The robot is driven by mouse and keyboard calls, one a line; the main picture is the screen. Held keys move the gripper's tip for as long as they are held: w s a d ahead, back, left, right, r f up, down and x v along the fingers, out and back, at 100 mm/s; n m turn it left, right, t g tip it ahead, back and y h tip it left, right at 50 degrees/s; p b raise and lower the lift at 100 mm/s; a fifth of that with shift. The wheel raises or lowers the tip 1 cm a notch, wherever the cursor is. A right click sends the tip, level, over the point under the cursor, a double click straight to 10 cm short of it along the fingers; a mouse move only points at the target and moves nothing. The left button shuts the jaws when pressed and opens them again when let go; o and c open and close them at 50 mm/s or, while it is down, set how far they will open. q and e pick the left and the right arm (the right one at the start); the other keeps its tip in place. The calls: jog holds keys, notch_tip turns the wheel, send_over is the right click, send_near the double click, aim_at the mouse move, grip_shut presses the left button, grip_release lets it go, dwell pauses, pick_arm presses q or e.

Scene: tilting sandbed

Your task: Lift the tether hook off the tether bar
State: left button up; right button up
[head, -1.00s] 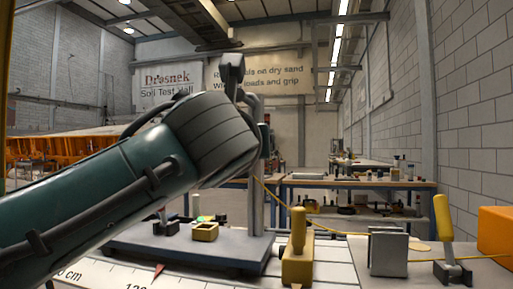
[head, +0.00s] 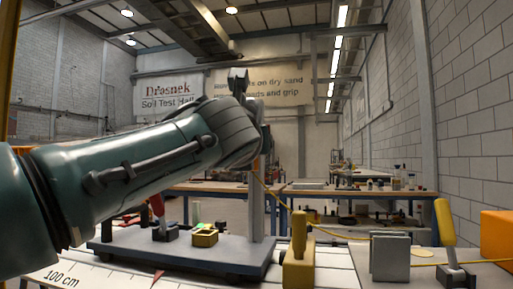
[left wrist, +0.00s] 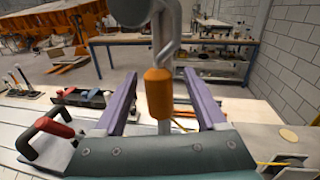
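The tether hook (left wrist: 158,92) shows in the left wrist view as a bent metal rod with an orange grip, hanging upright. Its top passes beside a dark round end (left wrist: 132,10), which looks like the tether bar. My left gripper (left wrist: 159,76) is open, with its two purple fingers on either side of the orange grip and visible gaps to it. A grey upright post (head: 257,205) stands just beyond the arm. My right gripper is in neither view.
A grey base plate (head: 190,255) carries a red-handled lever (head: 157,206) and a small yellow tray (head: 205,238). A yellow block with a handle (head: 298,262), metal plates (head: 390,257), a yellow-handled lever (head: 446,225) and an orange box (head: 497,236) stand right. A yellow line runs rightward.

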pick_arm(q)
grip_shut()
dwell(0.3)
jog(key=shift+r, duration=0.1)
jog(key=shift+s+r+p, duration=0.2)
jog(key=shift+r+p, duration=0.25)
jog(key=shift+r, duration=0.45)
jog(key=shift+s+r+p, duration=0.15)
jog(key=shift+r+p, duration=0.25)
jog(key=shift+r, duration=0.45)
jog(key=s+r+p, duration=0.2)
jog(key=s+p, duration=0.1)
jog(key=s, duration=0.5)
jog(key=s+a+r+p, duration=0.1)
jog(key=s+p, duration=0.3)
jog(key=s, duration=0.5)
jog(key=shift+s+r, duration=0.15)
jog(key=shift+r, duration=0.2)
